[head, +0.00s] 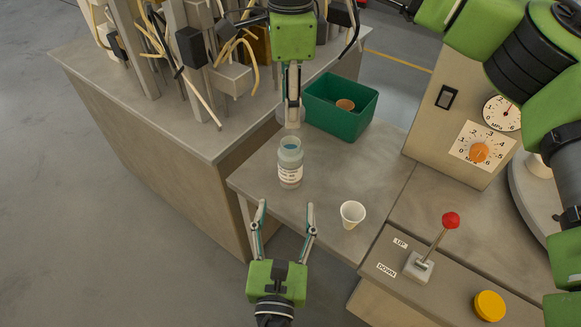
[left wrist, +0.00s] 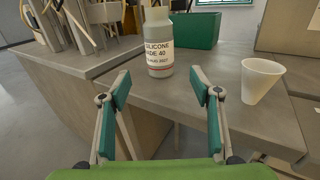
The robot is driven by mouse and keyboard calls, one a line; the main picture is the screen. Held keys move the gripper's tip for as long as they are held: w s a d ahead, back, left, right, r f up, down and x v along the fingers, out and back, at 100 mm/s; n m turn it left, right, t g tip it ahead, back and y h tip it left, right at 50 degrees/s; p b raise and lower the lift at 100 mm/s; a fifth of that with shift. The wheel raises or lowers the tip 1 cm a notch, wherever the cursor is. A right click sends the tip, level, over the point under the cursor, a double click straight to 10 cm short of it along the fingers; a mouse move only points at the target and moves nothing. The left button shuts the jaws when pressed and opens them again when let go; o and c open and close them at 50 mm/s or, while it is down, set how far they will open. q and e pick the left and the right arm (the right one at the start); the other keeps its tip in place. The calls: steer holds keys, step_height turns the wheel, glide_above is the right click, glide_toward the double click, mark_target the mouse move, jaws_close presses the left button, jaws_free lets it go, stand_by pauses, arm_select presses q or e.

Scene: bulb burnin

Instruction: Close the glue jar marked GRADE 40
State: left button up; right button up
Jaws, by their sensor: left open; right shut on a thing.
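The glue jar (head: 290,174) stands upright on the grey bench, its mouth showing open at the top. In the left wrist view the jar (left wrist: 159,56) has a white label with "SILICONE" and "GRADE 40" partly readable. My left gripper (head: 285,203) is open and empty in front of the jar, its fingers (left wrist: 160,88) spread and pointing towards it without touching. My right gripper (head: 292,103) points down just behind and above the jar, shut on a small pale thing. I see that thing nearly edge-on and cannot tell clearly whether it is the lid.
A white cup (head: 352,214) stands right of the jar. A green bin (head: 340,122) with a round tan thing inside is behind. A red-knobbed lever (head: 450,220) and a yellow button (head: 489,306) are at right. Stands with cables (head: 190,48) fill the back-left bench.

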arm_select(q)
steer(key=w, duration=0.8)
steer(key=w+d, duration=0.1)
steer(key=w, duration=0.2)
steer(key=shift+w, duration=0.4)
jaws_close()
arm_select(e)
glide_above(291, 143)
steer(key=shift+f, duration=2.5)
